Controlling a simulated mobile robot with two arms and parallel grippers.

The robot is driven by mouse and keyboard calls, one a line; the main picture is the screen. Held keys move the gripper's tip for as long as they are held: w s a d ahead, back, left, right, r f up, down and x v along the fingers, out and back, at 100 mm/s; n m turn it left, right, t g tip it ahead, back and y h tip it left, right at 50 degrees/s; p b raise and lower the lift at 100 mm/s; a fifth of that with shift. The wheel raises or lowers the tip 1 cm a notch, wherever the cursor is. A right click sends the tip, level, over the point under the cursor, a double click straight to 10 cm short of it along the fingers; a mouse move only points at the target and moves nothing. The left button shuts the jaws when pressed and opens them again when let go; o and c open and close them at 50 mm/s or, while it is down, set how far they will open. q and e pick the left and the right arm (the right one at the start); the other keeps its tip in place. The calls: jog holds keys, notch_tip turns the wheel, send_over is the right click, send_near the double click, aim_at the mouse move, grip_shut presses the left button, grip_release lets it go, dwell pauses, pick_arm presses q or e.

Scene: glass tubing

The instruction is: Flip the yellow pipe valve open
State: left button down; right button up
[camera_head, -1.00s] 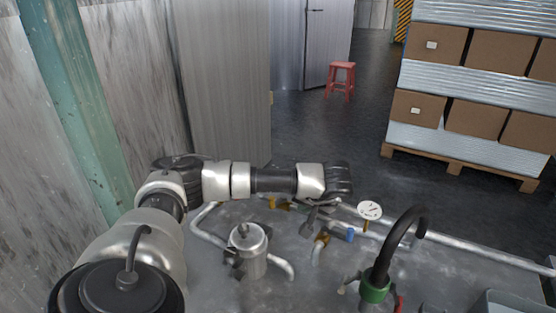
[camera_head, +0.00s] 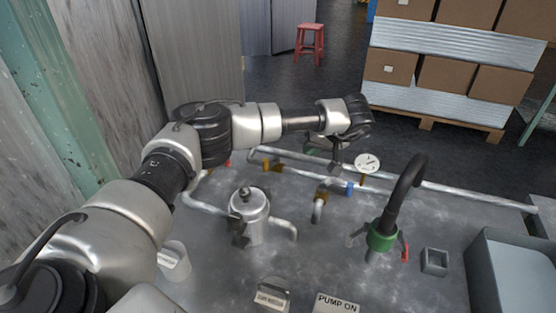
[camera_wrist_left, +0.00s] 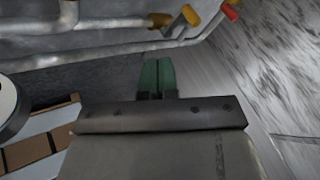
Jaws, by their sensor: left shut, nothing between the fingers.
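The yellow pipe valve (camera_head: 266,165) sits on the thin pipe behind the metal canister, at the left part of the pipework. Its yellow handle (camera_wrist_left: 190,16) also shows near the top of the left wrist view, tilted, beside a brass fitting (camera_wrist_left: 158,20). My left gripper (camera_head: 312,151) is over the back of the pipework, to the right of the yellow valve. Its green fingertips (camera_wrist_left: 157,74) are together with nothing between them, apart from the handle in the left wrist view. My right gripper is not in view.
A red valve handle (camera_wrist_left: 230,10) is close to the yellow one. A round gauge (camera_head: 367,163), a blue fitting (camera_head: 349,188), a canister (camera_head: 249,214) and a black curved spout (camera_head: 401,190) stand on the metal table. A red stool (camera_head: 310,40) and boxes are behind.

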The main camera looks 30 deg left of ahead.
pick_arm(q)
jog(key=b, duration=0.2)
send_near(269, 167)
notch_tip(269, 167, down, 5)
jog(key=w, duration=0.3)
jog(key=shift+s+a+r+p, duration=0.1)
jog(key=shift+s+a+p, duration=0.1)
jog(key=shift+s+a, duration=0.55)
jog(key=shift+s+a+r+p, duration=0.15)
jog(key=shift+s+a, duration=0.25)
jog(key=shift+a, duration=0.5)
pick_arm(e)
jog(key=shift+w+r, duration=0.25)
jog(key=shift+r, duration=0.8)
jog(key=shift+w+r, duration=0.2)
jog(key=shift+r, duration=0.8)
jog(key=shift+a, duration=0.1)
